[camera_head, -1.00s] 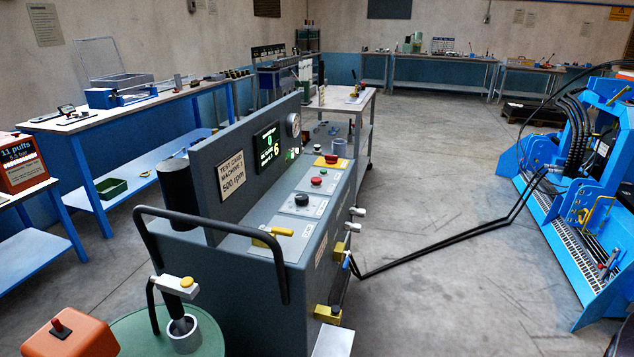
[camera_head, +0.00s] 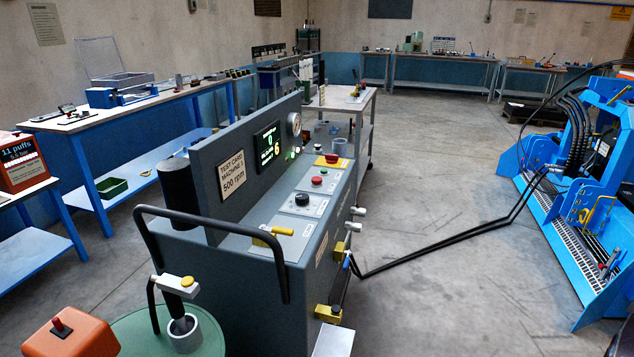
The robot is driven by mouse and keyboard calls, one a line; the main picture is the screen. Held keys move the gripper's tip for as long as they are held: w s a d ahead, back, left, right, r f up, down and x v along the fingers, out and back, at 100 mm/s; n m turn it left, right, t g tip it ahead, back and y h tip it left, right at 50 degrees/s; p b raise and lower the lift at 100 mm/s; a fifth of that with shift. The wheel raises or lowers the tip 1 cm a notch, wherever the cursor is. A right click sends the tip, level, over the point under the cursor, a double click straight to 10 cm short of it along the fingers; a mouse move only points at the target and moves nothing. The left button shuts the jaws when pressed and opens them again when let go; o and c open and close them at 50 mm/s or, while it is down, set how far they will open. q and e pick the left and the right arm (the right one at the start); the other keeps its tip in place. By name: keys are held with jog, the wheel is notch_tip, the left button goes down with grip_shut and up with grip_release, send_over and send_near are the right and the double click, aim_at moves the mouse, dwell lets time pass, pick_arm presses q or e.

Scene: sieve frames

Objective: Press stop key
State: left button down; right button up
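A grey test machine (camera_head: 235,285) stands in the middle, with a sloped control panel facing right. On the panel are a red button (camera_head: 317,180), a red-topped button on a yellow base (camera_head: 331,159), a black knob (camera_head: 302,199) and a yellow lever (camera_head: 281,231). I cannot read which of them is labelled stop. A lit display (camera_head: 268,146) with green and yellow figures sits on the upright back plate, beside a round gauge (camera_head: 295,123) and a "TEST CARD MACHINE 1, 500 rpm" plate (camera_head: 232,177). Neither of my grippers is in view.
A black handrail (camera_head: 215,220) crosses the machine's near end. An orange box (camera_head: 72,338) and a green round top (camera_head: 135,330) stand at the front left. Black hoses (camera_head: 440,240) run across the floor to blue equipment (camera_head: 570,200). The floor right of the machine is otherwise clear.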

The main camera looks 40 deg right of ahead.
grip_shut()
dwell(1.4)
